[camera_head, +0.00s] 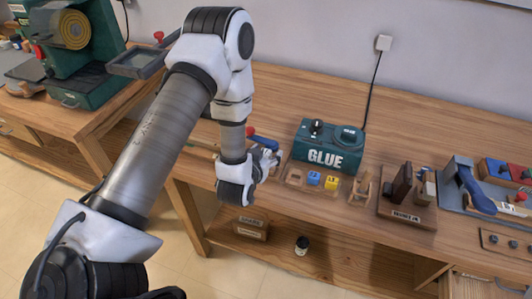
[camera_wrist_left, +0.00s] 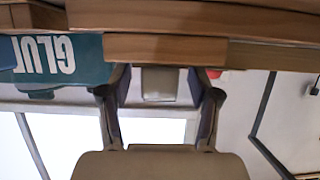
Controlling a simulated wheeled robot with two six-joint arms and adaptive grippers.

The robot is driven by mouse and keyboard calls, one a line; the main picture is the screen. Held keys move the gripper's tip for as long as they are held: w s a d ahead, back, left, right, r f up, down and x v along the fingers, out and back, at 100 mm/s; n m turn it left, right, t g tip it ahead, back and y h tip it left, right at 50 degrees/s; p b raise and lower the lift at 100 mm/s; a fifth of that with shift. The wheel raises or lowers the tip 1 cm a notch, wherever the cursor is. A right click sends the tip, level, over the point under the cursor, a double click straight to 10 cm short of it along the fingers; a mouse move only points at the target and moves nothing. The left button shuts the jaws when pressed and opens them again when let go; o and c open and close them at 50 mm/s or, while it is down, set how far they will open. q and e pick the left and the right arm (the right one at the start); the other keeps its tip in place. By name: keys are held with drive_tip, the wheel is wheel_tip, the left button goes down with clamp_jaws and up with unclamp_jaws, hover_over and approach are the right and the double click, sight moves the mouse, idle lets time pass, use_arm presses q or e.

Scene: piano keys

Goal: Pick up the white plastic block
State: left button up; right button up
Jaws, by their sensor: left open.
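My left gripper (camera_head: 268,160) is low over the workbench, just left of a small wooden tray (camera_head: 292,182). In the left wrist view its two fingers (camera_wrist_left: 160,92) are spread apart. A pale grey-white boxy thing (camera_wrist_left: 158,84) shows between the fingers there, against a wooden edge. I cannot tell whether it is the white plastic block or how far off it is. I do not make out a white block in the head view, where my wrist and gripper cover part of the bench. My right gripper is not in view.
The tray holds a blue block (camera_head: 313,178) and a yellow block (camera_head: 331,182). A teal GLUE box (camera_head: 329,146) stands right behind it. A wooden stand (camera_head: 361,188) and a dark block holder (camera_head: 407,203) are to the right. A blue-handled tool (camera_head: 263,142) lies behind the gripper.

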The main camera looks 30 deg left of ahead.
use_arm(q)
drive_tip(key=shift+s, duration=0.1)
drive_tip(key=shift+r, duration=0.1)
drive_tip(key=c, duration=1)
